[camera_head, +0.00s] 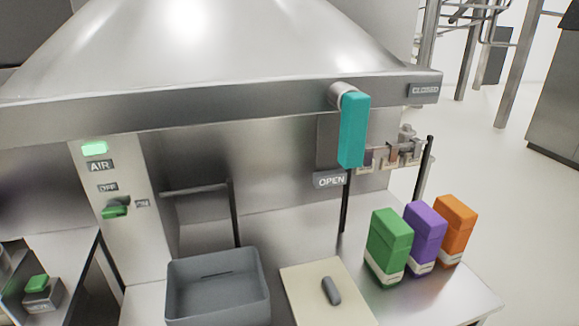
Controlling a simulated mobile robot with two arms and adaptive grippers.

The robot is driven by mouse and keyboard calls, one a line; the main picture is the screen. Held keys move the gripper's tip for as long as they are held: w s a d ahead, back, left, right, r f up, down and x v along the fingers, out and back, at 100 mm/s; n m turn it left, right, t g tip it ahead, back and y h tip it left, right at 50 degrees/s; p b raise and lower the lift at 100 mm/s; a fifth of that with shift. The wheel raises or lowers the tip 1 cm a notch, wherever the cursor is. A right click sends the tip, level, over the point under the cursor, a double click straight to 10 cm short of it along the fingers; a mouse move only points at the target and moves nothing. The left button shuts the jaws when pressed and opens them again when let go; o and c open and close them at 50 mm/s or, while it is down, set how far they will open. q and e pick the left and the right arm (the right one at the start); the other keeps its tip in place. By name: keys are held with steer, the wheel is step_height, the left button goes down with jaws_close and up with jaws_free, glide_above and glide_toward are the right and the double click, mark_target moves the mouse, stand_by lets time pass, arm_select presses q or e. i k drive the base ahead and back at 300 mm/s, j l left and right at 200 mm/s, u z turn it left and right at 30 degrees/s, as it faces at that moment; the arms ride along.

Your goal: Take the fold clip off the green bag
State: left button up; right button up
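The green bag (389,243) stands upright at the front left of a row of three on the steel counter. It has a seam line near its top and a pale band near its base. I cannot make out a separate clip on its top. A small dark grey rounded piece (331,290) lies on a cream board (300,281) to the left of the green bag; I cannot tell if it is a clip. Neither of my grippers is in view.
A purple bag (425,234) and an orange bag (456,227) stand close to the right of the green one. A grey open bin (217,262) is left of the board. A teal lever (353,130) hangs from the hood (230,112), above the counter (452,287).

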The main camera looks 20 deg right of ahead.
mark_target(387, 265)
steer(key=z, duration=1.25)
